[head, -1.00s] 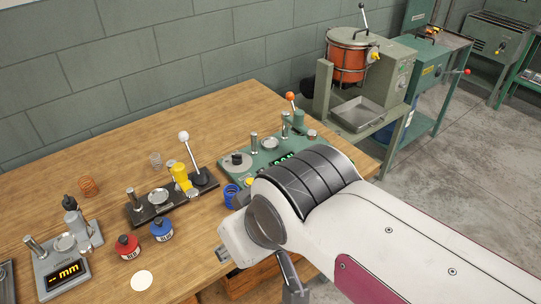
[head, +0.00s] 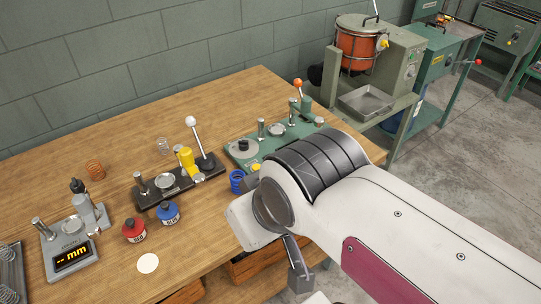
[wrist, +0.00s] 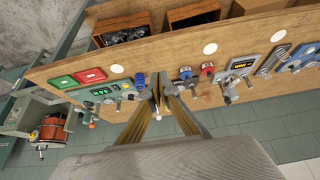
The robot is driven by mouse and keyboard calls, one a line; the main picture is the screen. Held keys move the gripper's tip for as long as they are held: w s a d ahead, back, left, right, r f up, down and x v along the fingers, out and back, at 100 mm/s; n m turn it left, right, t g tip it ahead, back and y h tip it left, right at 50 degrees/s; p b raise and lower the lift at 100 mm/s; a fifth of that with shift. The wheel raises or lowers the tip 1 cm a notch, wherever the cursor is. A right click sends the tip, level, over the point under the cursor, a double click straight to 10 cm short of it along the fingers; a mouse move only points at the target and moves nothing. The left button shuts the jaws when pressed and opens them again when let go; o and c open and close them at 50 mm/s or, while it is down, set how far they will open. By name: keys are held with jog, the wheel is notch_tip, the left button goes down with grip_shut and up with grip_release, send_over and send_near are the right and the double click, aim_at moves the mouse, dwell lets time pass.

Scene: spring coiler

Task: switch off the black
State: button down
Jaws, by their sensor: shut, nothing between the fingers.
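The black machine (head: 178,186) is a low black base on the wooden table, with a metal post, a round metal dish, a yellow part and a lever with a white knob (head: 191,121). The lever stands up, tilted slightly left. In the wrist view the white knob (wrist: 156,115) shows between the finger links, and the fingers hide most of the black base. My gripper (wrist: 160,88) is shut and empty, its fingertips over the table region of the black machine. I cannot tell whether it touches anything.
A green machine (head: 243,151) with an orange-knobbed lever and a blue spring (head: 237,181) stand right of the black one.

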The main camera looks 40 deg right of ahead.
jog(key=d+f, duration=0.1)
jog(key=g, duration=0.2)
send_over(268, 156)
jog(key=s, duration=0.5)
notch_tip(268, 156, down, 5)
dwell(0.3)
jog(key=shift+f, duration=0.2)
dwell(0.4)
jog(key=shift+s+x, duration=0.15)
jog(key=shift+x, duration=3.25)
jog(key=shift+s+x, duration=0.1)
jog(key=shift+x, duration=3.3)
jog(key=shift+f, duration=0.15)
